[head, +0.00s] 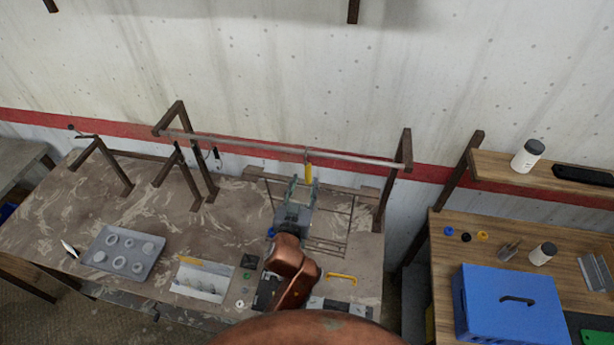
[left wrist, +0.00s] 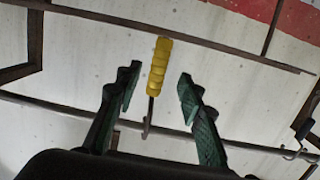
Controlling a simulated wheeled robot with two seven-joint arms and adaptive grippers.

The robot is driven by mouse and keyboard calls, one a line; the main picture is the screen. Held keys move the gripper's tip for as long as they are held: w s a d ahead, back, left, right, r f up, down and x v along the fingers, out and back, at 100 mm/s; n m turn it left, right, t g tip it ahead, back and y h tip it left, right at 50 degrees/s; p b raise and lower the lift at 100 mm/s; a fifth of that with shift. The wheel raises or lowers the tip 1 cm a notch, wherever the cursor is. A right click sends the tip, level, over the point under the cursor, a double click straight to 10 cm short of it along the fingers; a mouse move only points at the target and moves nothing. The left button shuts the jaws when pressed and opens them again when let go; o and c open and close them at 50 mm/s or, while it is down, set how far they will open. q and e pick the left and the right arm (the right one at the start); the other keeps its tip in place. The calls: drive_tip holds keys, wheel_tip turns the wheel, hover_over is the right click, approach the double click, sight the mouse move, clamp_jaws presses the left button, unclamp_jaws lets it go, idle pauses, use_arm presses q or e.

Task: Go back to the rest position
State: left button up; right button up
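My left gripper (head: 302,190) is open, its two green fingers pointing up toward the metal rail (head: 270,147) above the table. A yellow-handled tool (head: 308,172) hangs from the rail just beyond the fingertips. In the left wrist view the open fingers (left wrist: 157,90) stand apart, with the yellow handle (left wrist: 160,60) seen between and beyond them. Nothing is held between the fingers. I cannot tell the exact gap in depth to the handle. My right gripper is not in view.
The patterned table (head: 60,215) holds a grey tray (head: 112,268) with round parts, a picture sheet (head: 200,278) and a yellow handle (head: 341,276). A wire rack (head: 335,225) stands behind my arm. At right, a wooden table (head: 450,255) carries a blue box (head: 510,315).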

use_arm(q)
drive_tip(key=v, duration=0.7)
drive_tip(key=s+a+f+n+g+y, duration=0.1)
drive_tip(key=s+a+f+g+y, duration=0.2)
drive_tip(key=a+f, duration=0.6)
drive_tip(key=s+a+f+n+g+y, duration=0.15)
drive_tip(key=s+a+f, duration=0.25)
drive_tip(key=a+f, duration=0.5)
drive_tip(key=s+a+f+g, duration=0.45)
drive_tip(key=s+a, duration=0.35)
drive_tip(key=s, duration=0.3)
drive_tip(key=s+a+f+g, duration=0.3)
drive_tip(key=s+a+f, duration=0.2)
drive_tip(key=s+a, duration=0.45)
drive_tip(key=s+d+f+g+b, duration=0.15)
drive_tip(key=f+b, duration=0.35)
drive_tip(key=f, duration=1.6)
drive_tip(key=s+d+f+b, duration=0.15)
drive_tip(key=f+b, duration=0.35)
drive_tip(key=f, duration=1.5)
drive_tip(key=s+f+b, duration=0.4)
drive_tip(key=s+f, duration=0.5)
drive_tip(key=f, duration=0.3)
drive_tip(key=s+f+m+g+b, duration=0.1)
drive_tip(key=s+f+b, duration=0.3)
drive_tip(key=s+f, duration=0.6)
wheel_tip(320, 180, down, 3)
drive_tip(key=shift+s+a+f+h, duration=0.1)
drive_tip(key=shift+s+a+h, duration=0.15)
drive_tip(key=shift+h, duration=0.2)
